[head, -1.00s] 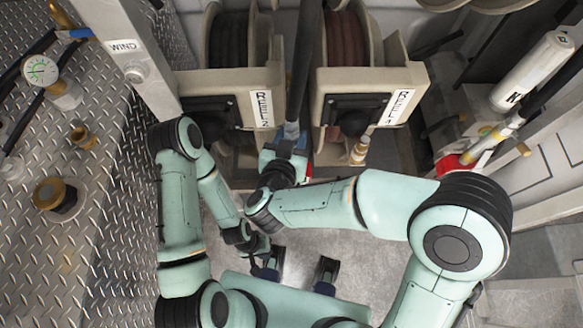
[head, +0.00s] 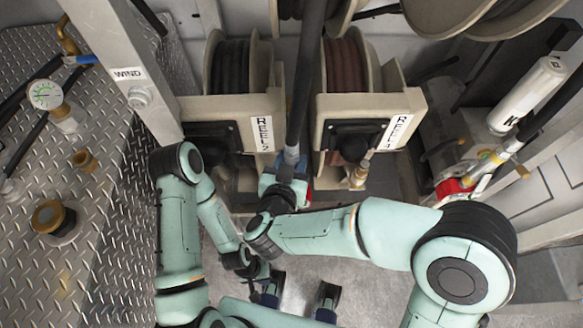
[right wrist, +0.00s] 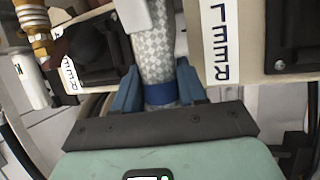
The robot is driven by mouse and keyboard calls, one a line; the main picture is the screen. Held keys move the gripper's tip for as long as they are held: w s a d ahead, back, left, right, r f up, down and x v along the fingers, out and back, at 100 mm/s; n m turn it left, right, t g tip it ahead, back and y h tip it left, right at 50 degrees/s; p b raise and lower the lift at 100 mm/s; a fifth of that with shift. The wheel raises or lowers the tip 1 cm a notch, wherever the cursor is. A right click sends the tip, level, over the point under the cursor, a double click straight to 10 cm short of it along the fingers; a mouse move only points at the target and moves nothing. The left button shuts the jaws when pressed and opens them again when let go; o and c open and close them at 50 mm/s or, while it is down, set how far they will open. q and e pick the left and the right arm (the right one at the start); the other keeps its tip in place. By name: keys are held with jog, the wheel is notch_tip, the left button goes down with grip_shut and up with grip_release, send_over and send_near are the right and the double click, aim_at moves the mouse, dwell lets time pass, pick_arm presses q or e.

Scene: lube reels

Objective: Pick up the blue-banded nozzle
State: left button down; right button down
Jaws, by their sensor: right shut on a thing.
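The blue-banded nozzle shows in the right wrist view as a grey checkered body with a blue band (right wrist: 160,94). My right gripper (right wrist: 157,90) is shut on it, with one blue finger on each side at the band. In the head view the grey part of the nozzle (head: 291,154) stands just above my right gripper (head: 284,174), at the lower end of a thick dark tube, between the two reels. The rest of it is hidden by the gripper. My left gripper (head: 299,288) is open and empty over the floor at the bottom.
Reel 2 (head: 232,107) and reel 1 (head: 364,106) flank the nozzle. A brass fitting (head: 360,173) hangs under reel 1. A gauge (head: 45,95) and brass caps stand on the tread plate at left. A white cylinder (head: 528,95) and a red-ended fitting (head: 452,188) are at right.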

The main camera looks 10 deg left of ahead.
aim_at(290, 152)
notch_tip(290, 152, up, 7)
jog(key=shift+p, duration=0.8)
jog(key=shift+s+f, duration=0.15)
jog(key=shift+s, duration=0.2)
jog(key=s+d, duration=0.2)
jog(key=s, duration=0.6)
jog(key=s+d+b, duration=0.1)
jog(key=s+d, duration=0.2)
jog(key=s, duration=0.5)
jog(key=shift+s, duration=0.3)
jog(key=shift+r+p, duration=0.75)
jog(key=shift+r, duration=0.05)
